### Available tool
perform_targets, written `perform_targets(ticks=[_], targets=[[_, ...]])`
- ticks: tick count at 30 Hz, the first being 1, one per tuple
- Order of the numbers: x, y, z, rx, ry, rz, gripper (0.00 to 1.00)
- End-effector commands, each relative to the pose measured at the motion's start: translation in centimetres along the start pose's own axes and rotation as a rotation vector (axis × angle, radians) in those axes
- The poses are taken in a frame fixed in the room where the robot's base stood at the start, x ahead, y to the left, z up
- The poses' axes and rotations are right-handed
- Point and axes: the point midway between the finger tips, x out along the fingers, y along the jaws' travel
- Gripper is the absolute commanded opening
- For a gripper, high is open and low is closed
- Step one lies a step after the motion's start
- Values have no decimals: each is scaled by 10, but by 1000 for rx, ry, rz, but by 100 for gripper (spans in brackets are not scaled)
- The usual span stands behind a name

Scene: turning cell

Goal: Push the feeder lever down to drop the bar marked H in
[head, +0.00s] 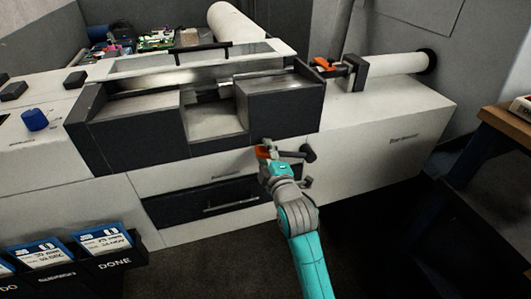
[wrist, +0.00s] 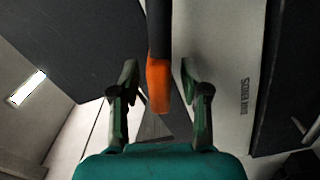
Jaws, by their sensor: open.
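My gripper (head: 285,153) is in front of the machine's dark front housing, with its fingers open. In the wrist view, a dark lever with an orange end (wrist: 158,82) comes down from the top between the two open fingers (wrist: 160,95), with a gap on both sides. An orange piece (head: 263,152) shows beside the gripper in the head view; the gripper partly hides this area. Another orange part (head: 324,63) sits on a dark fitting by a white tube (head: 395,63) at the back right. I cannot make out a mark H on any bar.
The white machine (head: 390,125) fills the middle. A blue knob (head: 35,120) is on its left panel. A card rack (head: 112,262) marked DONE stands at the lower left. A wooden-topped table (head: 505,121) is at the right edge. Dark floor is open at the lower right.

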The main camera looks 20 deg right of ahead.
Motion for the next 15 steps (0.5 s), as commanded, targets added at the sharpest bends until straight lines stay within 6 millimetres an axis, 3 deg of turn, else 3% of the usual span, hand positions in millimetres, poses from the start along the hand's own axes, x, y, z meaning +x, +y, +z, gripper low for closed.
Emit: perform_targets(ticks=[5, 10, 15], targets=[[0, 0, 0, 0, 0, 0, 43], [0, 0, 0, 0, 0, 0, 1], [0, 0, 0, 0, 0, 0, 0]])
